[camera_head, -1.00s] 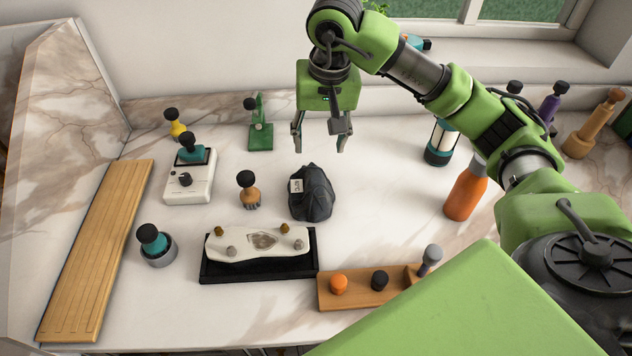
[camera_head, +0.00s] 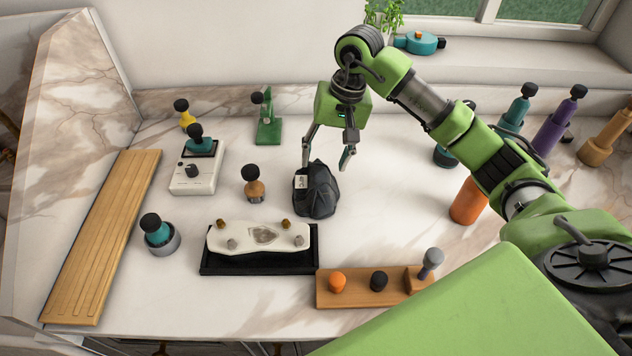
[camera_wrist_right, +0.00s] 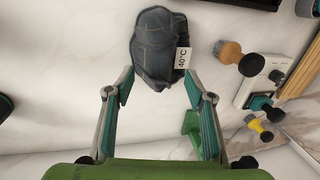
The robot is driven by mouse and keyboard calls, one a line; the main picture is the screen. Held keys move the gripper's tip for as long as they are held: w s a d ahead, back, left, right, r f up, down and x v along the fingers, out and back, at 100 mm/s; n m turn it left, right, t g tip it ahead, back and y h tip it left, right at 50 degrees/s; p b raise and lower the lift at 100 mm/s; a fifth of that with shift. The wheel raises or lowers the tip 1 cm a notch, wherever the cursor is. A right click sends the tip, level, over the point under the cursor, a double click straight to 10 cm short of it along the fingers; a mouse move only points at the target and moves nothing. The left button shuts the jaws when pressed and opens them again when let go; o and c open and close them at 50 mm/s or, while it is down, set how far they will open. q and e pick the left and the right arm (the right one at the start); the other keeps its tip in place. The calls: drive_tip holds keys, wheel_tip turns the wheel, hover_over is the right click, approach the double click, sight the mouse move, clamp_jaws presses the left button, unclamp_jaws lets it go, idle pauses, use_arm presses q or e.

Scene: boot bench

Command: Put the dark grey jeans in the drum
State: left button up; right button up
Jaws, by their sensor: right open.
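The dark grey jeans (camera_head: 318,194) lie bundled on the marble worktop, with a white tag on their left side. In the right wrist view the bundle (camera_wrist_right: 152,45) shows seams and the tag reads 40°C. My right gripper (camera_head: 325,164) points down over the back of the jeans in the head view, fingers spread, nothing between them. In the right wrist view its open fingertips (camera_wrist_right: 158,76) are just short of the bundle, one to each side. I cannot make out a drum in these frames. My left gripper is not in view.
A wooden-handled brush (camera_head: 254,186) stands left of the jeans. A black tray (camera_head: 212,264) with a pale slab lies in front, beside a wooden block (camera_head: 358,298) with knobs. An orange bottle (camera_head: 467,203) stands right. The worktop between jeans and bottle is clear.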

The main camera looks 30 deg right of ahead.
sight(322, 169)
drive_tip(key=f+p, duration=0.1)
drive_tip(key=a+f+p, duration=0.1)
drive_tip(key=f, duration=0.1)
drive_tip(key=shift+f, duration=0.1)
drive_tip(key=shift+w+f, duration=0.1)
drive_tip(key=shift+f, duration=0.4)
drive_tip(key=shift+f+b, duration=0.25)
drive_tip(key=shift+b, duration=0.4)
drive_tip(key=shift+c, duration=0.3)
drive_tip(key=c, duration=1.3)
clamp_jaws()
drive_tip(key=shift+r, duration=0.15)
